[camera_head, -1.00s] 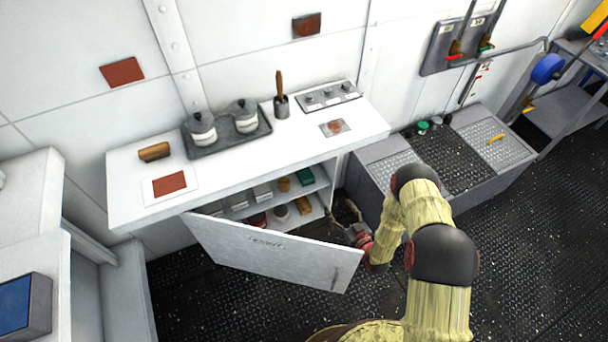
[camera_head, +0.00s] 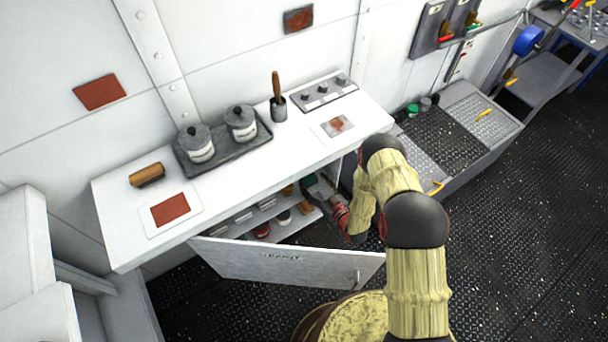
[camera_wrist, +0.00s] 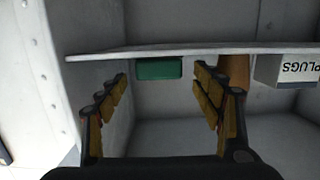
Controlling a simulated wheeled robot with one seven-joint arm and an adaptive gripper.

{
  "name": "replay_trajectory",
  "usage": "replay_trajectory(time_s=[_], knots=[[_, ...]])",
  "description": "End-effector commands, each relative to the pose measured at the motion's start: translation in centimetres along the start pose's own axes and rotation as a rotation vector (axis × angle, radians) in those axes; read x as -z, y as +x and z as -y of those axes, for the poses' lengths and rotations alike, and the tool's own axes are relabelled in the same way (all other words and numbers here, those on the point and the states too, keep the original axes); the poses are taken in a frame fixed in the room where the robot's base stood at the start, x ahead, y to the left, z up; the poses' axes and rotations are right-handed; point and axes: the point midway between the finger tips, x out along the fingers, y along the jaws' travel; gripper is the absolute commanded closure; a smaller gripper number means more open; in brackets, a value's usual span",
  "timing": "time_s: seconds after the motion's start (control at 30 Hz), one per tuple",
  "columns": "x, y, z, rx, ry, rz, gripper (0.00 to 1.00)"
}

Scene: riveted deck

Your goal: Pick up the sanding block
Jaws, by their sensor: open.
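A green block (camera_wrist: 160,69) rests against the shelf board (camera_wrist: 190,50) in the wrist view, which appears upside down. In the head view the green block (camera_head: 309,180) is partly hidden by my arm at the cabinet's right side. A brown block (camera_head: 147,175) lies on the counter's left end. I cannot tell for certain which is the sanding block. My gripper (camera_wrist: 160,88) is open and empty, its fingers either side of the green block in view and apparently short of it. In the head view my gripper (camera_head: 322,190) reaches into the cabinet opening.
A "PLUGS" box (camera_wrist: 287,70) and a brown item (camera_wrist: 235,72) stand beside the green block. The open cabinet door (camera_head: 285,262) hangs in front of the shelves. The counter (camera_head: 225,190) overhangs them, bearing a tray (camera_head: 262,140) with two pots.

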Motion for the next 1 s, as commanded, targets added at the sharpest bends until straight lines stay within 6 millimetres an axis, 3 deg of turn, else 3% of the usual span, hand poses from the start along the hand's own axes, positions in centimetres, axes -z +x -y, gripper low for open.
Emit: replay_trajectory(time_s=[0.43, 0.73, 1.0], knots=[[0.4, 5.3, -0.1, 0.001, -0.001, 0.0, 0.33], [0.5, 5.7, -0.1, 0.0, 0.0, 0.0, 0.33], [0.5, 5.7, -0.1, 0.0, 0.0, 0.001, 0.49]])
